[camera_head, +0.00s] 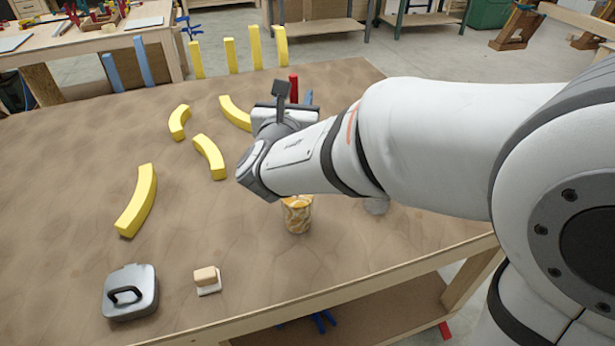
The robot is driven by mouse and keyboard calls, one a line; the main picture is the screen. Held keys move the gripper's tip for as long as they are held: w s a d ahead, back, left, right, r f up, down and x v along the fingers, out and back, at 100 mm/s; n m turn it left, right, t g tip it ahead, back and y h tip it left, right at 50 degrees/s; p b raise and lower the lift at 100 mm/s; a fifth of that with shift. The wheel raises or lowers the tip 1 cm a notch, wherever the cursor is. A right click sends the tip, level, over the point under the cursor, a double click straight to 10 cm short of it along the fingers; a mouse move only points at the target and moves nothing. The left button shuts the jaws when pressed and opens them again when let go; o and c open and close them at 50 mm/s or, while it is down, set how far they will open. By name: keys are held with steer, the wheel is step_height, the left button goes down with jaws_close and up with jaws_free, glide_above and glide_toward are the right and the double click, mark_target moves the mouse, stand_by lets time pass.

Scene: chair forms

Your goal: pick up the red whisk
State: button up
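A narrow red piece (293,88) stands up just behind my gripper, near the far edge of the table. Its lower part is hidden, and I cannot tell whether it is the red whisk. No whisk wires show clearly. My gripper (282,100) is over the far middle of the table, with one dark finger pointing up in the picture. My wrist and arm hide much of it, so its opening and anything between its fingers cannot be made out.
Yellow curved pieces (136,201) lie on the brown table (75,185). A patterned cup (297,215) stands below my wrist. A grey lidded box (130,292) and a small wooden-topped block (207,280) are near the front. A small greyish thing (376,206) is partly under my arm.

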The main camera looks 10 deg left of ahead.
jaws_close()
stand_by(0.3)
steer(key=shift+r, duration=0.15)
